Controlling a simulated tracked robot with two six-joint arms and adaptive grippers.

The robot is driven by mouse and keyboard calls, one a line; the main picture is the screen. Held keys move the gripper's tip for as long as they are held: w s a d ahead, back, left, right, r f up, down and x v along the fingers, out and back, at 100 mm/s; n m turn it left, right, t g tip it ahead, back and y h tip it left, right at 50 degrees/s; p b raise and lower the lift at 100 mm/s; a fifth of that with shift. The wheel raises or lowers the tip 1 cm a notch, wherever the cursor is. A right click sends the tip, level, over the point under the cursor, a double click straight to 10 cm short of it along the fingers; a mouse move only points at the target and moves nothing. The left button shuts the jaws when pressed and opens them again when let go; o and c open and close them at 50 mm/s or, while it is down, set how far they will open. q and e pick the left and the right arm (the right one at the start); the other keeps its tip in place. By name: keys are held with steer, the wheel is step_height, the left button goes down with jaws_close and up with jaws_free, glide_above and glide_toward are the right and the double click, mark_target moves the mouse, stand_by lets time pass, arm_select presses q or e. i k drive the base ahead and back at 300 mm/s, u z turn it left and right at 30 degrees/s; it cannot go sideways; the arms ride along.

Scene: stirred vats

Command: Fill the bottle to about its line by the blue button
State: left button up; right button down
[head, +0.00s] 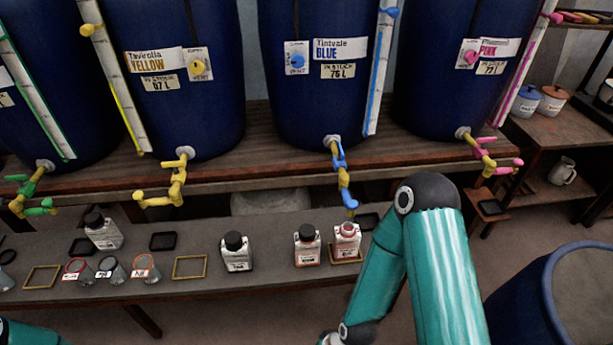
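The blue button (297,60) is on a plate on the middle vat (275,110), beside the "Tintvale BLUE" label (340,49). A bottle (347,242) with a reddish neck and no black cap stands upright below the tap, in a small wooden frame (346,260) on the bench. Its line and fill level are too small to tell. My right arm comes in at lower right and bends down near the bench. Both my grippers are out of view.
Capped bottles (236,252) (307,246) (102,232) stand on the bench, with cups (111,270) and empty frames (189,267) at left. Yellow (168,182) and pink (487,155) taps flank the blue one. A blue barrel (540,300) stands at lower right.

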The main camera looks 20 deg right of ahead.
mark_target(351, 204)
steer(key=z, duration=0.05)
steer(key=i, duration=1.25)
steer(key=z, duration=0.55)
